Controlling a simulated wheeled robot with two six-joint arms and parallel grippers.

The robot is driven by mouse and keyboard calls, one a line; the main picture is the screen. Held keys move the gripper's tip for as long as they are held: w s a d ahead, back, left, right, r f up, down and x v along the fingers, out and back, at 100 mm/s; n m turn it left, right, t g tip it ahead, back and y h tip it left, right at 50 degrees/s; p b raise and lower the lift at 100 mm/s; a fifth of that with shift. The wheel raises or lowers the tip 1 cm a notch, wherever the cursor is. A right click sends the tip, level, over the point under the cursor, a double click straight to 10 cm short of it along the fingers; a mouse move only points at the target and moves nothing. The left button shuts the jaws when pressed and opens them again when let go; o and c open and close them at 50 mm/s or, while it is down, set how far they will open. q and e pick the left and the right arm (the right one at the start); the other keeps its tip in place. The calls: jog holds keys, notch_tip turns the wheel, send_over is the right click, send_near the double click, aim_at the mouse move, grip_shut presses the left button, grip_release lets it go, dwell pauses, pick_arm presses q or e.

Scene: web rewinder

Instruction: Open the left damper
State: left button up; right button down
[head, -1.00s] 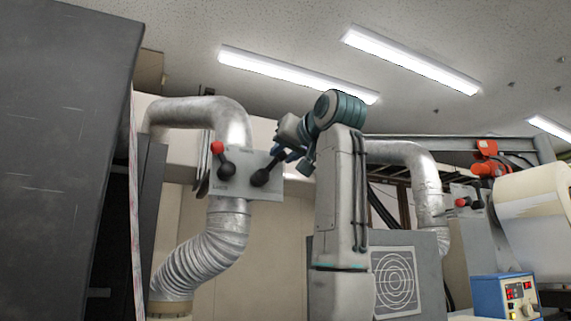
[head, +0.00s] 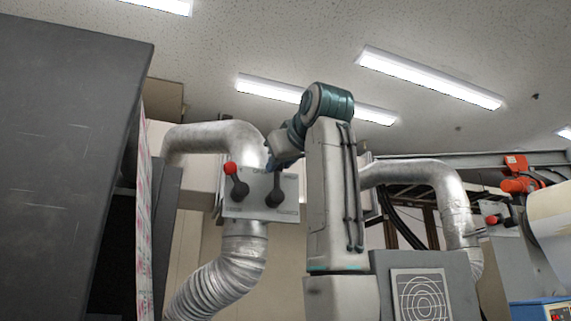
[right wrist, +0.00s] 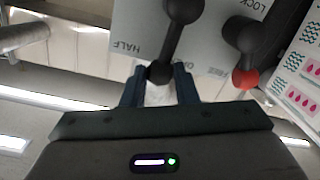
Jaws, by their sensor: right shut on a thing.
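The left damper's plate (head: 258,207) is a light grey panel on the silver duct at left. It carries a black lever (head: 275,192) and, left of it, a shorter lever with a red knob (head: 230,168). My right gripper (head: 272,163) is at the top end of the black lever, which points about straight up. In the right wrist view, my right gripper (right wrist: 160,88) is shut on the black lever's knob (right wrist: 160,73), with a finger on each side. The HALF label and a partly hidden label beginning with O lie near it. My left gripper is not in view.
A dark cabinet (head: 60,150) stands close at left. A second duct (head: 440,185) with its own plate and red-knobbed lever (head: 492,219) is at right. A grey panel with a ring pattern (head: 420,295) is at lower right.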

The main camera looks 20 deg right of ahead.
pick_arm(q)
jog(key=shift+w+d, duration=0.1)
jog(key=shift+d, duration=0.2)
pick_arm(e)
jog(key=c, duration=1.1)
grip_release()
jog(key=shift+a, duration=0.1)
jog(key=shift+c, duration=0.2)
pick_arm(q)
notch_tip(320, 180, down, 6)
jog(key=b, duration=0.5)
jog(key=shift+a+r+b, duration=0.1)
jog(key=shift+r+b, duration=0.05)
jog(key=shift+b, duration=0.15)
pick_arm(e)
jog(key=s, duration=1)
jog(key=shift+s+r, duration=0.25)
jog(key=shift+s, duration=0.1)
